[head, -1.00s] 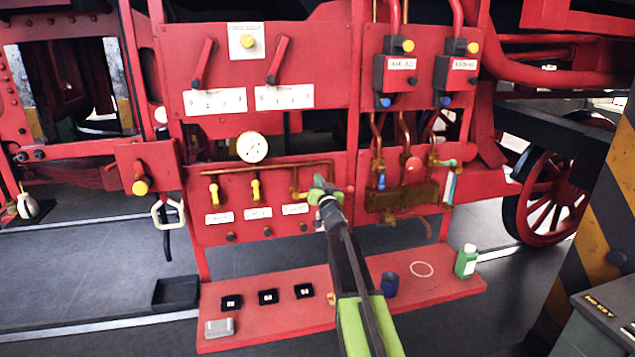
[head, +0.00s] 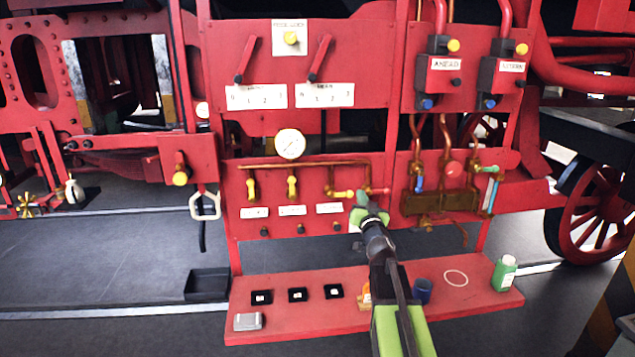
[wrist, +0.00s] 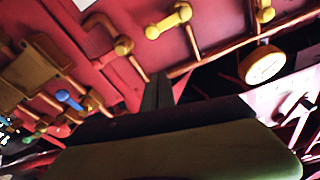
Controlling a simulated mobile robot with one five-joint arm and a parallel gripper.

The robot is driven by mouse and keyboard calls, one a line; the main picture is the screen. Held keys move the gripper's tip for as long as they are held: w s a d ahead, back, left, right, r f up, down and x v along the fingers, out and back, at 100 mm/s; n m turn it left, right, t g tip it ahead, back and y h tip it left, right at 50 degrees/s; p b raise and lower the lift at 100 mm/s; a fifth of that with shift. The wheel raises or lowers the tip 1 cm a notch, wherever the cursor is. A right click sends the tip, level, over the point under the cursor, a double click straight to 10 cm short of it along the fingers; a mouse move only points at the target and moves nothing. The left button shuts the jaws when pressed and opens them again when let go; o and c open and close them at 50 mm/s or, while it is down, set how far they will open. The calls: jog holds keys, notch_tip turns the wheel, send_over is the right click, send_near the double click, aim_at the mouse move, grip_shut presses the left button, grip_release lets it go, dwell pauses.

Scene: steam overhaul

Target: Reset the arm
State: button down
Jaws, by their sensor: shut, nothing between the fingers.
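My gripper (head: 362,203) is shut and empty. In the head view it points up and away, in front of the lower red panel (head: 270,222). It appears just right of the rightmost yellow valve handle (head: 343,194); I cannot tell whether it touches the panel. My green and black arm reaches up to it from the bottom of the picture. In the wrist view, the dark closed fingers (wrist: 158,92) show at the middle, with yellow handles (wrist: 168,20) and copper pipes beyond, seen tilted.
A red shelf (head: 285,325) below holds black trays (head: 298,294), a grey box (head: 248,321), a blue cup (head: 424,290) and a green bottle (head: 504,273). A white gauge (head: 290,143) sits on the panel. A black bin (head: 207,285) stands left of the shelf. Open floor lies left.

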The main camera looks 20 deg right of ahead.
jog(key=w+a+f+y, duration=0.1)
jog(key=a+y, duration=0.1)
jog(key=a, duration=0.8)
jog(key=s+a+f+m+g+h+b, duration=0.1)
jog(key=s+a+f+g, duration=0.2)
jog(key=f, duration=0.4)
jog(key=s+a+f+g+h, duration=0.1)
jog(key=s+a+f+g, duration=0.2)
jog(key=f, duration=0.4)
jog(key=s+a+f+n+g+y, duration=0.1)
jog(key=s+f+g, duration=0.3)
jog(key=s, duration=0.4)
jog(key=s+a+f+n+g+y, duration=0.1)
jog(key=s+a+f+n+g, duration=0.2)
jog(key=s+f+g, duration=0.2)
jog(key=s+a+f+n+g+y, duration=0.1)
jog(key=s+a+f+g, duration=0.2)
jog(key=s, duration=0.8)
jog(key=shift+s+f+n+g, duration=0.2)
jog(key=shift+f+n+g, duration=0.2)
jog(key=shift+f+g, duration=0.35)
jog(key=c, duration=2.2)
grip_release()
